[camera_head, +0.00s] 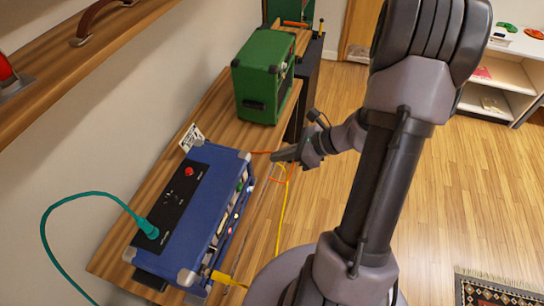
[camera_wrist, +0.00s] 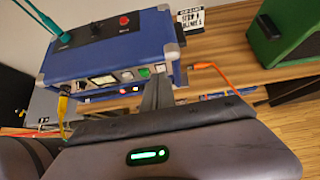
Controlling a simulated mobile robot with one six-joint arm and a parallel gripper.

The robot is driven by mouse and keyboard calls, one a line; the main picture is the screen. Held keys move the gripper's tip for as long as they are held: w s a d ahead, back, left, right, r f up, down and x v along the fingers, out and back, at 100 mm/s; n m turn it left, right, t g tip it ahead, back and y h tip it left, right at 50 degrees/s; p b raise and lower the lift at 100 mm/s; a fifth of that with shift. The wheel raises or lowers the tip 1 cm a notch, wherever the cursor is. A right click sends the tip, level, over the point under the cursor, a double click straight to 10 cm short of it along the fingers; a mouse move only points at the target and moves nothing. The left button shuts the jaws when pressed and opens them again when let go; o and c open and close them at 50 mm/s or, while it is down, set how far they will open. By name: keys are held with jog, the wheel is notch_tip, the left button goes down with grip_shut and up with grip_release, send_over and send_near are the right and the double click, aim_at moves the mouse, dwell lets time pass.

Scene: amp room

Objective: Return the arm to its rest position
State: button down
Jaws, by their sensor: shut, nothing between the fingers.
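My gripper (camera_head: 285,154) is shut and empty. In the head view it points left, near the right side of the blue amp (camera_head: 197,215) and beside the wooden bench's edge. In the wrist view the shut fingers (camera_wrist: 158,92) stand in front of the blue amp (camera_wrist: 105,48), which has a black top panel and a front with knobs and a meter. I cannot tell whether the fingers touch anything. My arm crosses the right half of the head view.
A green amp (camera_head: 264,77) stands farther along the wooden bench (camera_head: 215,110). A teal cable (camera_head: 90,194) plugs into the blue amp's top. Yellow (camera_head: 283,215) and orange (camera_wrist: 215,75) cables run near the gripper. White shelves (camera_head: 500,75) stand right; the floor (camera_head: 450,190) between is clear.

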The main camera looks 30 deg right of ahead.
dwell(0.4)
jog(key=s+a+r+n+g+h+b, duration=0.1)
jog(key=s+a+r+n+g+b, duration=0.2)
jog(key=a+n, duration=0.35)
jog(key=s+a+r+n+g+b, duration=0.1)
jog(key=a+r+n+b, duration=0.1)
jog(key=a+r+n, duration=0.35)
jog(key=s+a+r+n+t+h+b, duration=0.2)
jog(key=s+a+r+n+h+b, duration=0.1)
jog(key=s+a+n, duration=0.5)
jog(key=s+n, duration=0.1)
jog(key=n, duration=0.2)
jog(key=shift+a+n+h, duration=0.25)
jog(key=shift+n+h, duration=0.05)
